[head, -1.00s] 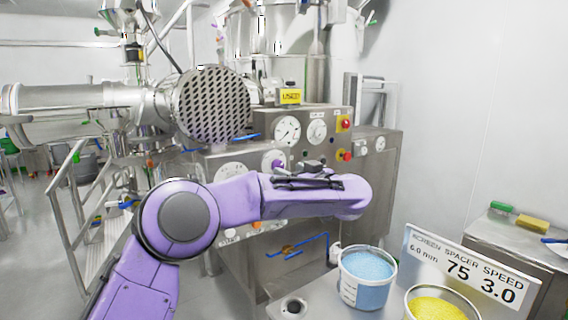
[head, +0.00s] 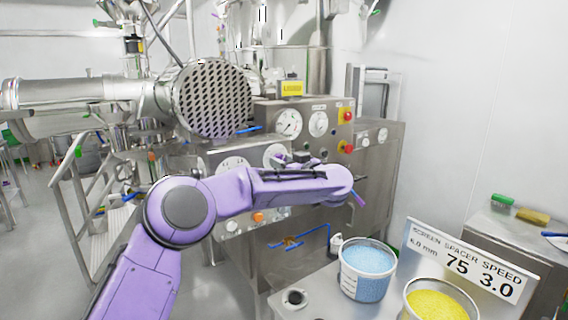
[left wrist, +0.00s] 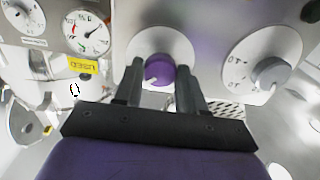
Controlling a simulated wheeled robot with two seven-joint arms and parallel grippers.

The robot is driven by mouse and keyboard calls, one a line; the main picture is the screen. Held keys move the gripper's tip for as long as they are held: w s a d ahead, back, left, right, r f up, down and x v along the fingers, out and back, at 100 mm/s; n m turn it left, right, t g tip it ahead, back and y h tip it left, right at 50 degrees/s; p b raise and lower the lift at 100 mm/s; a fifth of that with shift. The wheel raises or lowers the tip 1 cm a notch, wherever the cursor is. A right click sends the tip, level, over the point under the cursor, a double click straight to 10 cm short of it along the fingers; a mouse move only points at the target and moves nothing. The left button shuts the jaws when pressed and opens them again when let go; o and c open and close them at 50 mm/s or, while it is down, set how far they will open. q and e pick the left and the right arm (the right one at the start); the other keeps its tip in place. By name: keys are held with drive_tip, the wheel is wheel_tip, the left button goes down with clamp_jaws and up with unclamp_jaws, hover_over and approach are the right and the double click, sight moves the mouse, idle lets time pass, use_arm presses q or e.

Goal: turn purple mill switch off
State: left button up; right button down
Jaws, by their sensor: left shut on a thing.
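The purple mill switch is a round purple knob (left wrist: 160,71) with a pale pointer mark, on a white round plate. It shows in the left wrist view between the two dark fingers of my left gripper (left wrist: 161,76). The fingers are shut on it, one at each side. The pale mark lies toward the lower left of the knob in that view. My right gripper is not in view.
A grey knob (left wrist: 269,73) on a marked dial sits beside the purple one. A gauge (head: 288,122) and red buttons (head: 346,146) are on the panel. A blue-filled tub (head: 367,270), a yellow-filled tub (head: 437,303) and a sign (head: 470,262) stand at lower right.

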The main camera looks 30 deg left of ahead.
use_arm(q)
drive_tip(key=shift+n, duration=0.3)
drive_tip(key=n+b, duration=0.8)
drive_tip(key=n, duration=0.9)
drive_tip(key=shift+f, duration=0.1)
idle(0.5)
drive_tip(key=o, duration=1.1)
